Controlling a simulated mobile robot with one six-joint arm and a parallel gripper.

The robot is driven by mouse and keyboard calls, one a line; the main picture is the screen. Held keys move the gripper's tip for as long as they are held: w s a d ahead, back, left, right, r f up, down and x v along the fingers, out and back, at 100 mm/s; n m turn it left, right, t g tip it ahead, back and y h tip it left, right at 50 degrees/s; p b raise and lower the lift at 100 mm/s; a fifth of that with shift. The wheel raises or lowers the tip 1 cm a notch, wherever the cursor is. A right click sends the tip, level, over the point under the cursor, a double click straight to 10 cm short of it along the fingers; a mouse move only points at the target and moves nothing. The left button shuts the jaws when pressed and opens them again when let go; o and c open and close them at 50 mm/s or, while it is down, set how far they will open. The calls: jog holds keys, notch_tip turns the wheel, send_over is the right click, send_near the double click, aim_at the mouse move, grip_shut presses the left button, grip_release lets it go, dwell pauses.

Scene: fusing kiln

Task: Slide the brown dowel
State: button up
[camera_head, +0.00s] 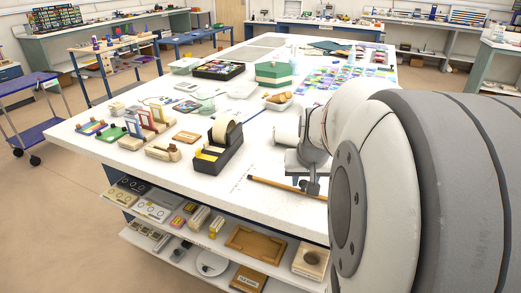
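The brown dowel (275,184) lies on the white worktable (215,190) near its front edge, slanting from upper left to lower right. My gripper (310,187) is low over the table at the dowel's right part. Its dark fingertip area overlaps the dowel in the picture. The fingers are small and partly hidden by my wrist, so I cannot tell whether they touch it or how far apart they are. My large arm link hides the table's right front part.
A black tape dispenser (218,150) stands left of the dowel. A wooden block (163,152) and a small wooden tile (187,137) are further left. Behind are a bowl with bread-like items (278,100) and a green box (275,74). Bare table surrounds the dowel's left end.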

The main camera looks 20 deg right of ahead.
jog(key=v, duration=0.7)
jog(key=shift+s+r+p, duration=0.15)
jog(key=shift+r+p, duration=0.25)
jog(key=shift+p, duration=0.05)
jog(key=shift+a, duration=0.1)
